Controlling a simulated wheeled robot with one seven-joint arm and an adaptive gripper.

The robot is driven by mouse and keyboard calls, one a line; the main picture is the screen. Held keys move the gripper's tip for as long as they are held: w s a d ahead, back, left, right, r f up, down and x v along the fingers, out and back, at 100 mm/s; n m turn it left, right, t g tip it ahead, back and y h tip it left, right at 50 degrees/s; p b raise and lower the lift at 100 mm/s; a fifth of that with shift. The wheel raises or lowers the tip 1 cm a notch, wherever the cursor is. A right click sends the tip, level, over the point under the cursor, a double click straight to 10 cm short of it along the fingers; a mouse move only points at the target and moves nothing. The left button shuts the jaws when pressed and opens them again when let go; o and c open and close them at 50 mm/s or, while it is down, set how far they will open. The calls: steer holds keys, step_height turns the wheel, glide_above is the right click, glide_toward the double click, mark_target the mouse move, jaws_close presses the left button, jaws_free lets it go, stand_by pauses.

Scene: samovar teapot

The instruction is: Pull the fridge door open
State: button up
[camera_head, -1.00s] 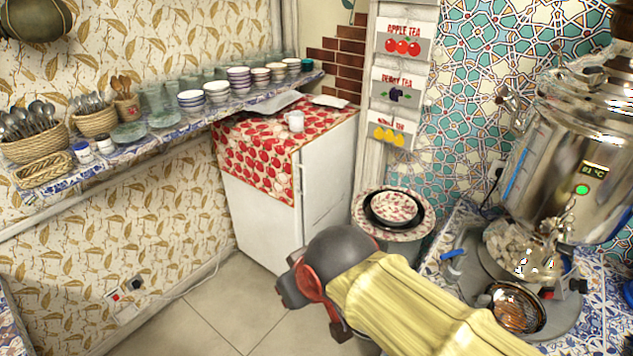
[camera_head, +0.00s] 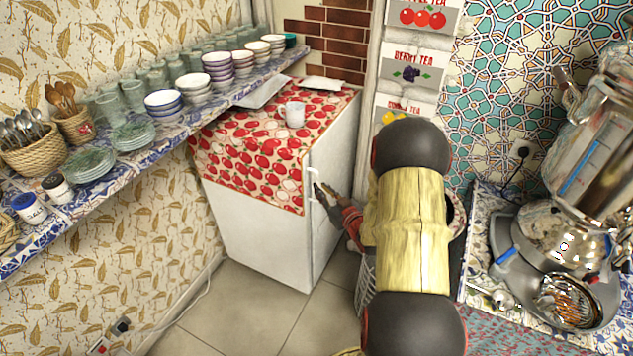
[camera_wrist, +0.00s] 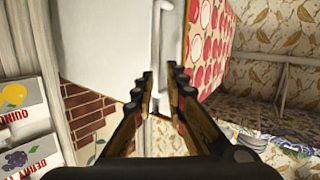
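The white fridge (camera_head: 265,235) stands in the corner with its door closed. A white upright handle (camera_head: 312,178) is on its right-hand face, near the front edge; it also shows in the wrist view (camera_wrist: 164,35). My gripper (camera_head: 322,190) is at the handle, just to its right in the head view. In the wrist view my gripper (camera_wrist: 160,78) has its two fingers apart, with the handle in line with the gap. I cannot tell whether the fingertips are around the handle or just short of it. Nothing is held.
A red apple-patterned cloth (camera_head: 240,138) hangs over the fridge top, with a white mug (camera_head: 294,114) on it. A shelf (camera_head: 112,178) with bowls and glasses runs along the left wall. A tiled counter (camera_head: 480,235) with a samovar is at right. The floor (camera_head: 245,305) before the fridge is clear.

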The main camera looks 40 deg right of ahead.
mark_target(317, 182)
steer(key=shift+w+d+f+t+b, duration=0.1)
steer(key=shift+w+d+t+b, duration=0.25)
steer(key=shift+w, duration=0.5)
steer(key=shift+w+d+f+t+b, duration=0.15)
steer(key=shift+w+d+t+b, duration=0.15)
steer(key=shift+w, duration=0.6)
steer(key=shift+w+d+f+t+b, duration=0.1)
steer(key=shift+w+d+t+b, duration=0.25)
steer(key=shift+w, duration=0.5)
jaws_close()
steer(key=shift+a, duration=0.15)
